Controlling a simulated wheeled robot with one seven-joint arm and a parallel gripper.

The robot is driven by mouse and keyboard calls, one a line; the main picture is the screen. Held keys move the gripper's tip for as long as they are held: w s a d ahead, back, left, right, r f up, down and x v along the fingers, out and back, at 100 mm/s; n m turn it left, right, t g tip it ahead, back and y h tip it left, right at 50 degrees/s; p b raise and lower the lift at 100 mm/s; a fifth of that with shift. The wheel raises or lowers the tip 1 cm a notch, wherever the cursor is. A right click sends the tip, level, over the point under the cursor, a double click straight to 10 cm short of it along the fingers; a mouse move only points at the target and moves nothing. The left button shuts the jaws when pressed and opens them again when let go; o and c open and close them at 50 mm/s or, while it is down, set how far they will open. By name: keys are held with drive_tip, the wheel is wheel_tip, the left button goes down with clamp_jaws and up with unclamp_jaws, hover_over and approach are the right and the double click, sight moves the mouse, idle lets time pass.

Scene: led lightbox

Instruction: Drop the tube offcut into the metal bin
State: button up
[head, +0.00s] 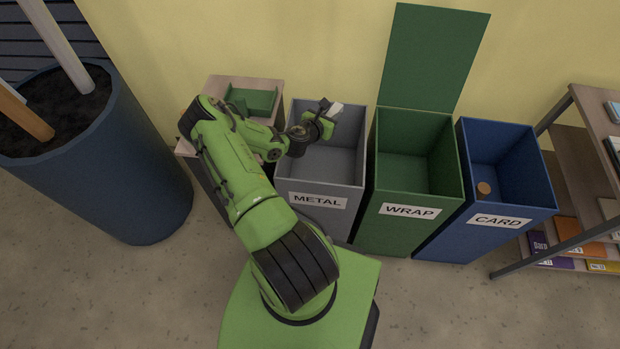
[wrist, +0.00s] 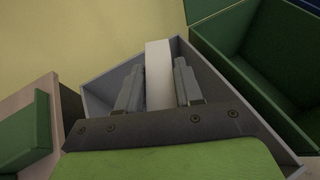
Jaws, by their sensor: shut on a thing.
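The metal bin (head: 326,196) is a grey open box with a METAL label, in the middle of the head view. Its grey wall also shows in the wrist view (wrist: 98,98). My gripper (head: 329,108) is over the back part of this bin's opening. It is shut on the tube offcut (head: 336,109), a short pale grey piece. In the wrist view the offcut (wrist: 158,75) stands out between the two fingers (wrist: 158,86). The bin's floor below the gripper is mostly hidden in the wrist view.
The blue CARD bin (head: 487,222) holds a small brown piece. A small table with a green tray (head: 252,101) is at left. A shelf (head: 570,150) stands far right.

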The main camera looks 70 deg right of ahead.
wheel_tip(320, 180, down, 5)
drive_tip(key=b, duration=0.4)
drive_tip(key=o, duration=1.1)
drive_tip(key=shift+o, duration=0.2)
drive_tip(key=p+v, duration=0.2)
drive_tip(key=v, duration=1.3)
drive_tip(key=shift+a+r, duration=0.25)
drive_tip(key=shift+r, duration=0.05)
drive_tip(key=shift+w, duration=0.1)
